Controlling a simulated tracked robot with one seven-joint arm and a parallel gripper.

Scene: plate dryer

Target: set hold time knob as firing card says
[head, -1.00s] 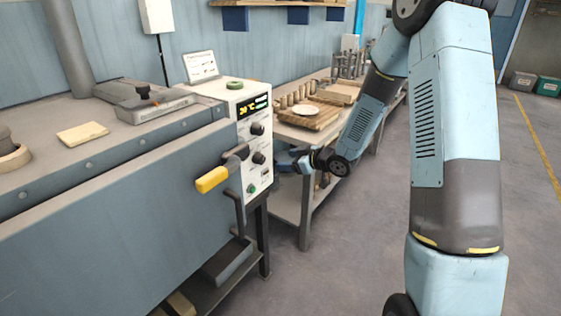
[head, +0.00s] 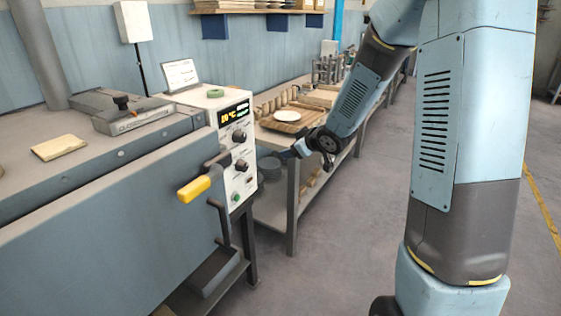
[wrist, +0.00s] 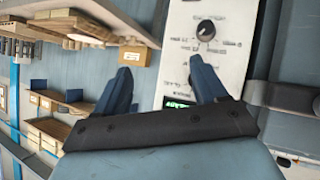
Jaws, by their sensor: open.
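The white control panel (head: 226,176) on the dryer's right end has a lit display, an upper dark knob (head: 239,135) and a lower dark knob (head: 242,166). Their lettering is too small to read, so I cannot tell which is the hold time knob. A white card (head: 180,75) stands on top of the dryer; its print is unreadable. My gripper (head: 280,155) is right of the panel. In the wrist view, my gripper (wrist: 160,66) is open and empty, with a panel knob (wrist: 206,30) beyond the right fingertip, apart from it.
A yellow door handle (head: 194,189) sticks out from the dryer front. A green ring (head: 215,93) lies on top by the card. A bench with a white plate (head: 287,115) stands behind my gripper. Open floor lies right of the bench.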

